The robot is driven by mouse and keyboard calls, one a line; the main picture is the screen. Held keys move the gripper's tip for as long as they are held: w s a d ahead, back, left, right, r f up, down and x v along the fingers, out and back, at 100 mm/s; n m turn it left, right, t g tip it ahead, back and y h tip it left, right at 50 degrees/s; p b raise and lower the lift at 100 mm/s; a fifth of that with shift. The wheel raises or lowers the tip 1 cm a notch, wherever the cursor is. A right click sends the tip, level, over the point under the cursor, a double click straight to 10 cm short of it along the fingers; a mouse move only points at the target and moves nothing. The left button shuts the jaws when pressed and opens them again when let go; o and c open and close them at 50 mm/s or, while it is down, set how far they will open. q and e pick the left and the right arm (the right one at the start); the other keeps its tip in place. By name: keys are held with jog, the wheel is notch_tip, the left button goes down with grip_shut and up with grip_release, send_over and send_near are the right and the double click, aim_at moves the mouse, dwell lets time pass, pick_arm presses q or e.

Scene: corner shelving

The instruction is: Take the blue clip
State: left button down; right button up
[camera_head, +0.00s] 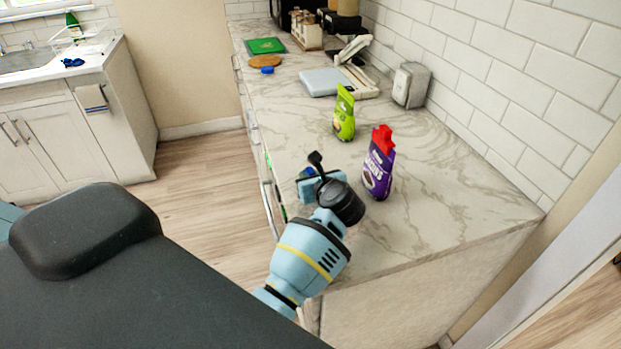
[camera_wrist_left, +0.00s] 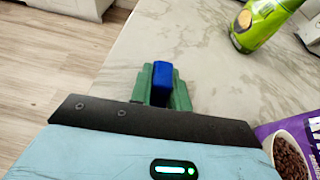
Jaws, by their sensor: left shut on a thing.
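The blue clip (camera_wrist_left: 162,70) is between the green fingers of my left gripper (camera_wrist_left: 162,88) in the left wrist view. The gripper is shut on it, over the left edge of the marble counter. In the head view my left gripper (camera_head: 308,173) is by the counter's left edge, mostly behind its own wrist, and the clip is hardly visible there. I cannot tell whether the clip touches the counter. My right gripper is not in view.
A purple bag (camera_head: 378,170) with a red top and a green bag (camera_head: 344,115) stand on the counter (camera_head: 430,200), right of my gripper. Farther back are a pale blue box (camera_head: 322,82), a metal dispenser (camera_head: 410,85), a round wooden board (camera_head: 264,61) and a small blue item (camera_head: 267,70).

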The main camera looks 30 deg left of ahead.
aim_at(310, 170)
pick_arm(q)
notch_tip(310, 170, up, 10)
dwell(0.7)
